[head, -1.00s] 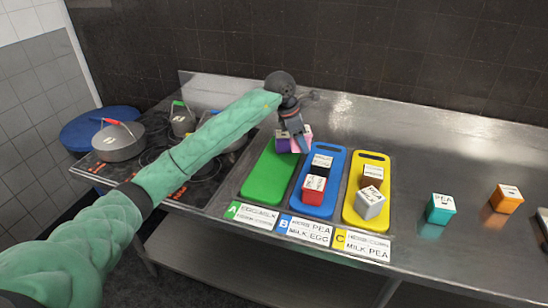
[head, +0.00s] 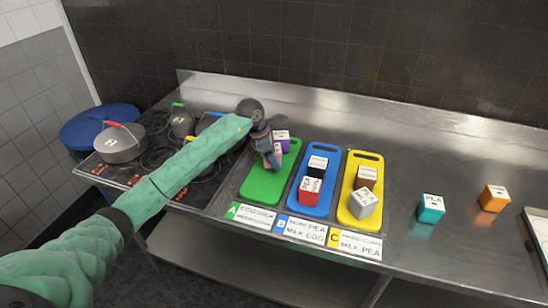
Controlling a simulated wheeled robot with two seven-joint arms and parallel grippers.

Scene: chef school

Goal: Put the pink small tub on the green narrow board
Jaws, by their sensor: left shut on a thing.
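The green narrow board (head: 264,187) lies on the steel counter, leftmost of three coloured boards. My left gripper (head: 271,153) is over this board, shut on the pink small tub (head: 274,160). The gripper covers much of the tub; I cannot tell whether the tub touches the board. A purple tub (head: 281,138) is at the board's far end, just behind the gripper. My right gripper is not in view.
The blue board (head: 324,195) carries a red tub (head: 310,188) and a black tub (head: 317,166). The yellow board (head: 357,219) carries a white tub (head: 364,202) and a brown tub (head: 367,176). Teal (head: 431,209) and orange (head: 494,198) tubs stand right. The green board's near half is clear.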

